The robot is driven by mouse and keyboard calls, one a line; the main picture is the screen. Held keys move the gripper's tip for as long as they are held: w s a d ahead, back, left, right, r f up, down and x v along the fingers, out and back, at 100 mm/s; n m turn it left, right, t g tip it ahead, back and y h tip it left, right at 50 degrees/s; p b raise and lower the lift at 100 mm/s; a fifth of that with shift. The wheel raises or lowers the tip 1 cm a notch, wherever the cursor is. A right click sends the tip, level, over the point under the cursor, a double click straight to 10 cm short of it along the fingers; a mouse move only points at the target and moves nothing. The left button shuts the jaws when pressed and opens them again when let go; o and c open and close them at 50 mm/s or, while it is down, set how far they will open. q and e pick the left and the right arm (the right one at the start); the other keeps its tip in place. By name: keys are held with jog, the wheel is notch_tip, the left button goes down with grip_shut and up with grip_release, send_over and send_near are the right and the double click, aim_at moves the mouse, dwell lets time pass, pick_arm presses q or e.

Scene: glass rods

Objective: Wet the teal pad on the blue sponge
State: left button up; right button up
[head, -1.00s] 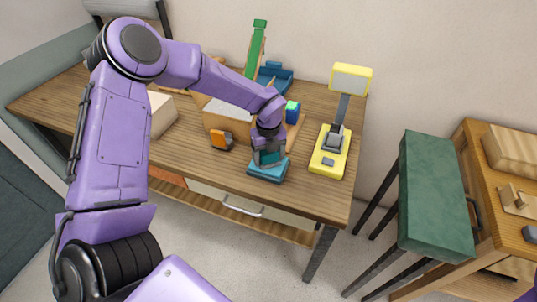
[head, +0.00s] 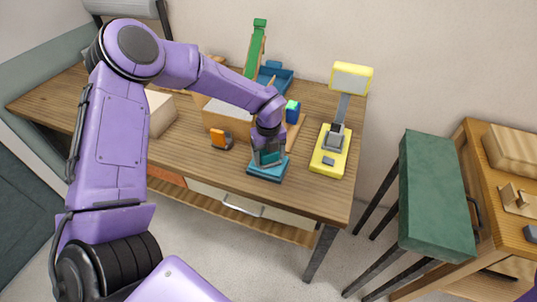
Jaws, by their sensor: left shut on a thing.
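My left gripper (head: 268,152) reaches down near the front edge of the wooden table. It is shut on the teal pad (head: 268,158), which shows between the fingers. The blue sponge (head: 258,172) lies on the table directly under the gripper, a flat blue-teal block partly covered by the gripper and pad. The pad is at or just above the sponge's top; I cannot tell whether they touch. My right gripper is not in view.
An orange item (head: 221,139) sits to the left. Behind are a wooden box (head: 226,117), a green-and-blue block (head: 292,111) and a blue tray (head: 273,75). A green-topped stool (head: 434,192) stands beside the table.

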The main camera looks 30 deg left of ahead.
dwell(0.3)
pick_arm(q)
jog(key=shift+r+p, duration=2.4)
jog(key=shift+r, duration=1.1)
